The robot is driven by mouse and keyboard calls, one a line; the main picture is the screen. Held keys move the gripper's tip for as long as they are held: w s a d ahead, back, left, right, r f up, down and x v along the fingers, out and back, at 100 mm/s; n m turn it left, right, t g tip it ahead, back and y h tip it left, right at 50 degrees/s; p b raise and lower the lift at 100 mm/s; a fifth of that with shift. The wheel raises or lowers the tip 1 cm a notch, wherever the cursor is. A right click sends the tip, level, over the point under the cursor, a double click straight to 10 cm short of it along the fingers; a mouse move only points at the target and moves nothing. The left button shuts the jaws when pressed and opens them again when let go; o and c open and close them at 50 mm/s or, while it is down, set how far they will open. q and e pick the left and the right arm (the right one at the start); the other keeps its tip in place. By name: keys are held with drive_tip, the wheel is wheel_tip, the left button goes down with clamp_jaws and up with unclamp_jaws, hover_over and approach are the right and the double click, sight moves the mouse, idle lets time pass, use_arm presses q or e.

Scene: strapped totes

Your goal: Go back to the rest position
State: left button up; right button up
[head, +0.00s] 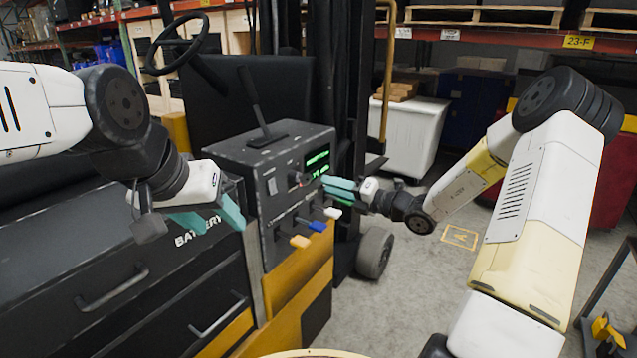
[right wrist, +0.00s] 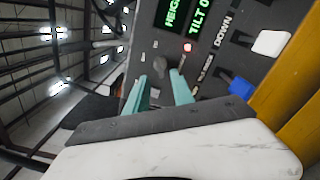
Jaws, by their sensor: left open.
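My left gripper (head: 212,217) is open and empty, in front of the dark battery box of the forklift. My right gripper (head: 324,187) is beside the forklift's control panel (head: 262,157), its fingers pointing at the panel's face. In the right wrist view its two teal fingers (right wrist: 160,82) stand apart, with a grey knob (right wrist: 160,66) just beyond the tips. I see nothing held between them. The panel has a green-lit display (head: 317,160) and a red light (right wrist: 187,47). Below are a white lever (head: 332,213), a blue lever (head: 317,226) and a yellow lever (head: 300,242).
The battery box (head: 100,270) fills the lower left. A white bin (head: 412,135) with boxes stands behind. Grey floor (head: 400,300) is free below my right arm. Shelving runs along the back.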

drive_tip(key=shift+s+d, duration=0.25)
drive_tip(key=shift+d, duration=0.05)
drive_tip(key=s+a+r+n+g+h, duration=0.2)
drive_tip(key=s+a+r+n+g, duration=0.15)
drive_tip(key=s+n, duration=0.65)
drive_tip(key=s+a+r+n+g+h, duration=0.25)
drive_tip(key=s+n+g, duration=0.25)
drive_tip(key=s+n, duration=0.5)
drive_tip(key=s+d+r+n+t+h, duration=0.4)
drive_tip(key=s+d+n+h, duration=0.4)
drive_tip(key=n, duration=1)
drive_tip(key=s+d+r, duration=0.1)
drive_tip(key=s+d, duration=0.1)
drive_tip(key=d, duration=0.2)
drive_tip(key=shift+s+d, duration=0.2)
drive_tip(key=shift+s, duration=0.1)
drive_tip(key=shift+r, duration=0.1)
